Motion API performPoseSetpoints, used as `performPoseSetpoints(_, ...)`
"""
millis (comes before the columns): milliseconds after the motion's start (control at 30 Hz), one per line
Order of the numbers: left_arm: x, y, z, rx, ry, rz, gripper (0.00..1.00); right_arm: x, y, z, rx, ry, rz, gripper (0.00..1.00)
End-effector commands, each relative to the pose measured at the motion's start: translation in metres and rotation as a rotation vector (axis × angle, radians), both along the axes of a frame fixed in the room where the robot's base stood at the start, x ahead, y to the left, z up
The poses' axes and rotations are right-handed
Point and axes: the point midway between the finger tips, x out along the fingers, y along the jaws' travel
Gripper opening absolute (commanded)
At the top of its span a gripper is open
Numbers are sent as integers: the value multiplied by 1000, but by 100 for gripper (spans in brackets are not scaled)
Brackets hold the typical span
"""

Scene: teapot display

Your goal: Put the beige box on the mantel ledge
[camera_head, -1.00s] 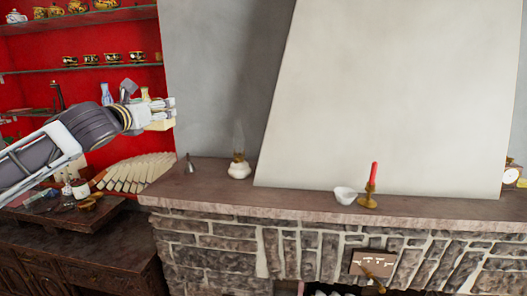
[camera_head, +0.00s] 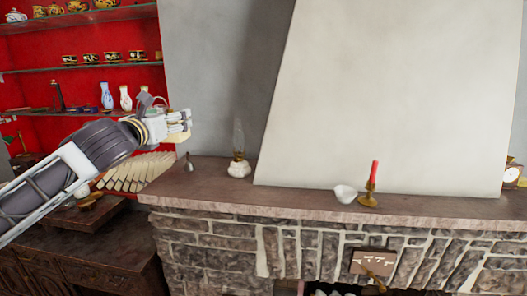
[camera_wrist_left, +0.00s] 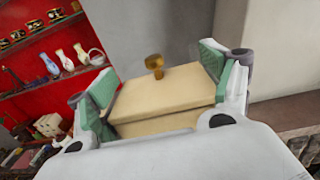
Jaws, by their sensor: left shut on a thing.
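My left gripper (camera_head: 180,124) is shut on the beige box (camera_head: 178,136), above the left end of the mantel ledge (camera_head: 215,186). In the left wrist view, the box (camera_wrist_left: 165,95) sits between the two green-padded fingers, with a brass-coloured knob-like piece at its far side. In the head view the gripper hides most of the box. A gap shows between the box and the ledge below it. My right gripper is in neither view.
On the ledge stand a small bell (camera_head: 189,163), an oil lamp (camera_head: 239,163), a white bowl (camera_head: 345,193) and a red candle in a brass holder (camera_head: 368,199). A clock (camera_head: 511,174) is at the far right. Red shelves (camera_head: 80,80) with pottery stand at left. Bare ledge shows between lamp and bowl.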

Motion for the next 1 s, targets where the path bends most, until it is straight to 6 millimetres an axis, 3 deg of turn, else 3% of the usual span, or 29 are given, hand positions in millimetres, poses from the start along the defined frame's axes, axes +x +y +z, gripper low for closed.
performPoseSetpoints(1000, -9, -25, -106, -2, 2, 16, 50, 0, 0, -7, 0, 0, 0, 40)
